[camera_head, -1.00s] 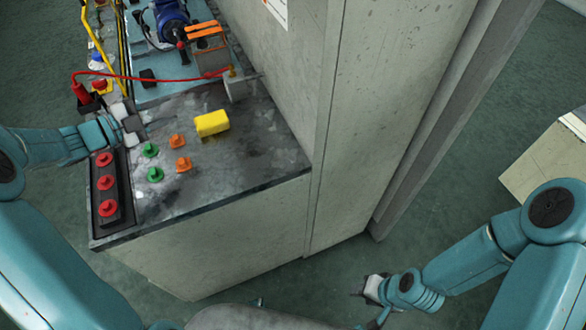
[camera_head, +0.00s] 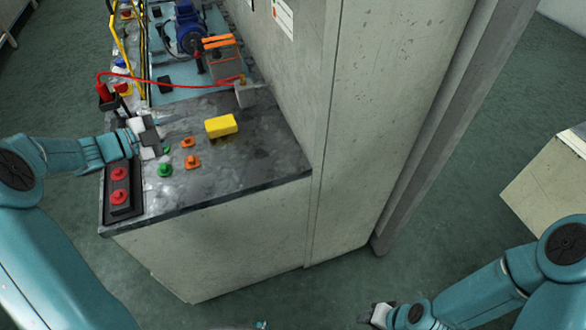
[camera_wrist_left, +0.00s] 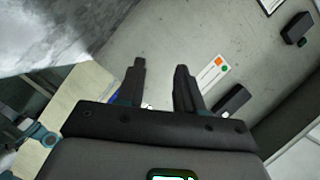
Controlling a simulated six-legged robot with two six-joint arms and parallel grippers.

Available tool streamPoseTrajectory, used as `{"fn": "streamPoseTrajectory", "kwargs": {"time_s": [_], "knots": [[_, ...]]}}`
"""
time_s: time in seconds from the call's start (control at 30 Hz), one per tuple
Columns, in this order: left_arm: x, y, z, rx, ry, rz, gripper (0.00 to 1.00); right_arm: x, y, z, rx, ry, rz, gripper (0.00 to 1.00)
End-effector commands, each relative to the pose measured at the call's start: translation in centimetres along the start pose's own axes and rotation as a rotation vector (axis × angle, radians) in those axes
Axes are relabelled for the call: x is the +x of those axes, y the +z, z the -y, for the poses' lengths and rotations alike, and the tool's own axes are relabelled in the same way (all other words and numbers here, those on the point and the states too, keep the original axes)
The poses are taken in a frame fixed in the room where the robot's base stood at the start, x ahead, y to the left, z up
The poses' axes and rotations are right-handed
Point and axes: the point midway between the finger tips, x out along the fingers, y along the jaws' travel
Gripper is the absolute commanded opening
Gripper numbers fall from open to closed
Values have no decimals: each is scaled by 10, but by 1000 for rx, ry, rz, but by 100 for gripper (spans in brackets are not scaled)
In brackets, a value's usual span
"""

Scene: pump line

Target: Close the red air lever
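I cannot single out the red air lever for sure. A red hose (camera_head: 165,84) arcs over the bench from a red handle (camera_head: 104,93) in a dark holder to a small fitting (camera_head: 242,80) by the wall. Two red knobs (camera_head: 119,185) show on a black panel at the bench's near left corner. My left gripper (camera_head: 158,137) is over the bench just beyond these knobs, with nothing seen in it. In the left wrist view its two fingers (camera_wrist_left: 160,72) are apart, with wall behind them. My right gripper (camera_head: 378,314) is low at the bottom edge, away from the bench; its fingers are unclear.
Orange knobs (camera_head: 190,152), green knobs (camera_head: 165,170) and a yellow block (camera_head: 221,126) stand on the grey bench top (camera_head: 255,160). A blue motor (camera_head: 188,32) is farther back. A concrete wall (camera_head: 385,120) bounds the bench on the right. Open floor lies at lower right.

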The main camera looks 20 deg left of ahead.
Motion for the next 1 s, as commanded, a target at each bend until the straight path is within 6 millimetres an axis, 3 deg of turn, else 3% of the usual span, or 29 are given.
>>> {"fn": "streamPoseTrajectory", "kwargs": {"time_s": [0.2, 0.37, 0.63, 1.0], "knots": [[23, -20, 6, 6, 19, -56, 36, -10, 0, 3, 0, 0, 0, 43], [48, -39, -1, -15, 48, -114, 36, -16, 0, 6, 0, 0, 0, 43], [88, -78, -22, -104, 78, -204, 36, -28, 0, 10, 0, 0, 0, 43], [141, -126, -62, -365, 93, -218, 36, -45, 0, 16, 0, 0, 0, 43]]}}
